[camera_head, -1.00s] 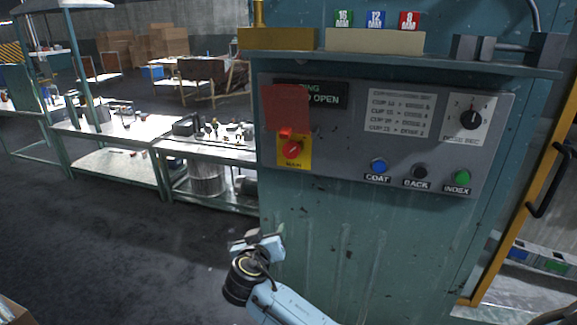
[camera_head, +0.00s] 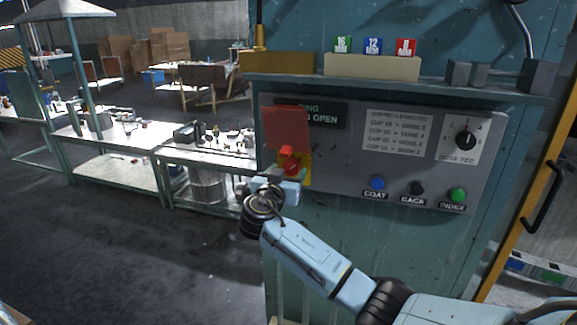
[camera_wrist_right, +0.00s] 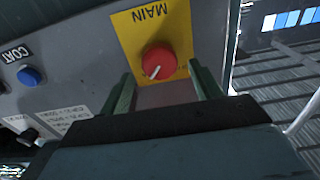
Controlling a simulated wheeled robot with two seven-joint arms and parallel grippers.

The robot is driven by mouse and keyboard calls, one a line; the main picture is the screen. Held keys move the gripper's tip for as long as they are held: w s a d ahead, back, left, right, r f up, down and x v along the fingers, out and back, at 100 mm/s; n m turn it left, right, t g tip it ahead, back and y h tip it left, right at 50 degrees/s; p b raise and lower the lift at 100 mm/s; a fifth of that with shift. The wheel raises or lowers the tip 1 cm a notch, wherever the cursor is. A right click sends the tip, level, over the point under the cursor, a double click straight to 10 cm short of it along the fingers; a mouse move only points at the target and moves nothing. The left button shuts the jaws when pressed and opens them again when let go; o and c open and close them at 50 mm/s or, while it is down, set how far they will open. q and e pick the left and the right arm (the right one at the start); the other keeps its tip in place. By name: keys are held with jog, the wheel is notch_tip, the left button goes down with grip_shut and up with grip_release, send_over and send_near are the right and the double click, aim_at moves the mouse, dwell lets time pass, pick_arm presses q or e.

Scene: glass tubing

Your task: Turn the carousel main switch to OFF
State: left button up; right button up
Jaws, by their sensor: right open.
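The main switch is a red rotary knob (camera_head: 290,157) on a yellow plate (camera_head: 307,172), at the lower left of the grey control panel. In the right wrist view, the knob (camera_wrist_right: 159,62) has a white pointer mark slanting toward the lower left, and its plate (camera_wrist_right: 120,30) reads MAIN. My right gripper (camera_head: 278,183) is just below the knob and hides part of the plate. In the wrist view, my right gripper (camera_wrist_right: 163,80) is open, its two fingers either side of the knob's line. The knob appears just beyond the fingertips; contact cannot be told. My left gripper is out of view.
A red translucent flap (camera_head: 287,128) hangs just above the knob. Blue COAT (camera_head: 377,183), black BACK (camera_head: 417,188) and green INDEX (camera_head: 457,195) buttons sit to the right, with a dose selector dial (camera_head: 465,141) above. A shelf ledge (camera_head: 400,82) juts out over the panel.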

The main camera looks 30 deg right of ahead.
jog(key=shift+x, duration=0.95)
jog(key=c, duration=1)
jog(key=shift+o, duration=0.2)
